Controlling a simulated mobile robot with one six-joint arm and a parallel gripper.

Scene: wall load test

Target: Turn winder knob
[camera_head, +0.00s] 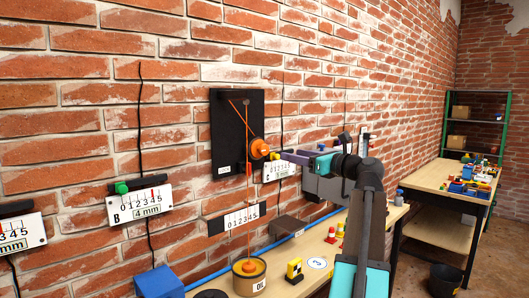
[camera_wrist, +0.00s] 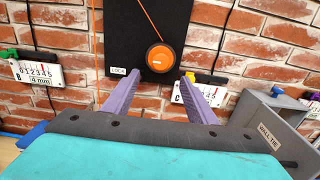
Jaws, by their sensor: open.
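The orange round winder knob (camera_wrist: 161,58) is on a black wall board (camera_wrist: 120,22), with an orange cord running up from it. In the head view the knob (camera_head: 259,148) is at the board's right edge, and cords run above it and down. My gripper (camera_wrist: 158,84) is open, its two purple fingers pointing at the wall, one on each side below the knob in the wrist view. In the head view my gripper (camera_head: 278,156) is close to the knob's right. Nothing is between the fingers. Contact with the knob cannot be made out.
A scale card (camera_head: 233,219) hangs below the board. An orange container marked OIL (camera_head: 249,276) stands on the bench under the cord. A grey box marked WALL TIE (camera_wrist: 268,130) is right of my gripper. Gauge B (camera_head: 140,204) hangs left.

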